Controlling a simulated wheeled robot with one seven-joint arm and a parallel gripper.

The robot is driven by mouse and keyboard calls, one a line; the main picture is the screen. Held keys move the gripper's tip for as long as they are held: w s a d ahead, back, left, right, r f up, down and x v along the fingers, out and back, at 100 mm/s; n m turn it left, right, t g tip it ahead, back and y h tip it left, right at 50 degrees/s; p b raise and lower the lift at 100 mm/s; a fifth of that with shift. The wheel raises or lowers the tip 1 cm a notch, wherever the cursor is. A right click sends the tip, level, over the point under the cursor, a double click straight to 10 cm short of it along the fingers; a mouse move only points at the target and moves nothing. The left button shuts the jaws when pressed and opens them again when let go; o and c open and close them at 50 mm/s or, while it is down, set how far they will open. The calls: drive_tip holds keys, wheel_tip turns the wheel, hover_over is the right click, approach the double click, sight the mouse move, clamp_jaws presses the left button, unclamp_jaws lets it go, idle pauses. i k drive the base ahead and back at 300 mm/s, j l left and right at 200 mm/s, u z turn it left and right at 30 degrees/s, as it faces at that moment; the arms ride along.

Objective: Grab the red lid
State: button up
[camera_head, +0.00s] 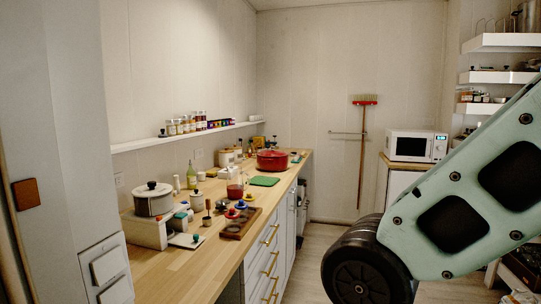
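A red pot (272,164) stands toward the far end of the wooden counter. Its red lid (272,153) appears to sit on top, with a small dark knob above it. A small red round piece (232,213) lies on a wooden tray (240,228) nearer to me; I cannot tell whether it is also a lid. My gripper is out of view. Only a pale green link of my arm and a dark joint show at the right, well apart from the counter.
On the wooden counter (185,275) stand a grey pot (153,203), a glass jug with red contents (235,189), a green board (264,181) and several small items. A shelf (190,134) holds jars. A microwave (416,146) stands at the right. The counter's near end is clear.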

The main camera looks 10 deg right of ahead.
sight(272, 153)
drive_tip(key=i+l+z, duration=0.3)
drive_tip(key=i+z, duration=0.3)
drive_tip(key=i, duration=0.2)
drive_tip(key=i+z, duration=0.3)
drive_tip(key=i, duration=1.65)
drive_tip(key=i+l+u, duration=0.1)
drive_tip(key=i+u, duration=0.25)
drive_tip(key=i, duration=0.2)
drive_tip(key=i+l+u, duration=0.3)
drive_tip(key=i, duration=0.2)
drive_tip(key=i+l+u, duration=0.35)
drive_tip(key=i, duration=0.15)
